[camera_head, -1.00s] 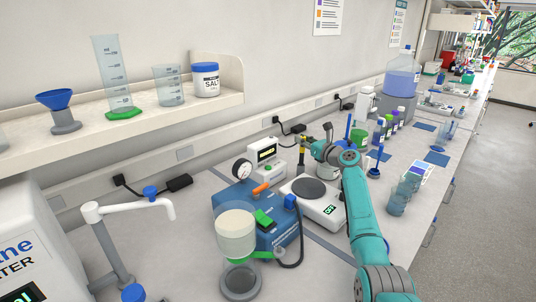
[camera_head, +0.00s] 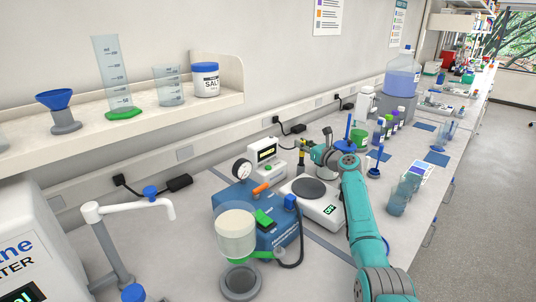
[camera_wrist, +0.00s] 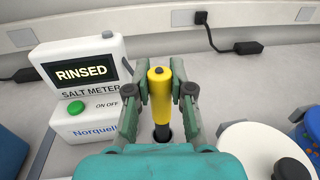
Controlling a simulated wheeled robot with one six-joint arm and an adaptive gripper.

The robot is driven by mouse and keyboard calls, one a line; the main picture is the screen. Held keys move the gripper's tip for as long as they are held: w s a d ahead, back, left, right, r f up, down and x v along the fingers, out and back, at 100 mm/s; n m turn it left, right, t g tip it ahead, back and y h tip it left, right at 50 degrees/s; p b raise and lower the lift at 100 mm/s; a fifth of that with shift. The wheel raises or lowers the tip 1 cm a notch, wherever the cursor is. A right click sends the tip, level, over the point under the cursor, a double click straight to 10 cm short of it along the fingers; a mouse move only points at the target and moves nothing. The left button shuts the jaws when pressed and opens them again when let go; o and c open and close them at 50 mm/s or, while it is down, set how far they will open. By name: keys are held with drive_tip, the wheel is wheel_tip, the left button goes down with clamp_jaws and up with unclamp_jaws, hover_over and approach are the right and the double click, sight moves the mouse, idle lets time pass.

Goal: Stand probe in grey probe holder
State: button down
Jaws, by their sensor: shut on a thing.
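The probe, with a yellow handle and a black lower part, stands about upright between the fingers of my gripper (camera_wrist: 160,88) in the wrist view. My gripper is shut on the probe's yellow handle (camera_wrist: 159,95). The probe's black lower part points down at a dark round opening below; I cannot tell how far it sits in it. In the head view the probe (camera_head: 302,148) is small, beside the salt meter (camera_head: 266,157).
The salt meter (camera_wrist: 85,85) reads "RINSED" and stands close left of my gripper. A white round-topped thing with a black knob (camera_wrist: 258,152) is close on the right. A balance (camera_head: 313,203) and a blue pump unit (camera_head: 245,212) stand nearer. Bottles stand beyond.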

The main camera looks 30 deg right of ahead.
drive_tip(key=shift+f, duration=0.65)
drive_tip(key=c, duration=0.9)
unclamp_jaws()
drive_tip(key=shift+c, duration=0.2)
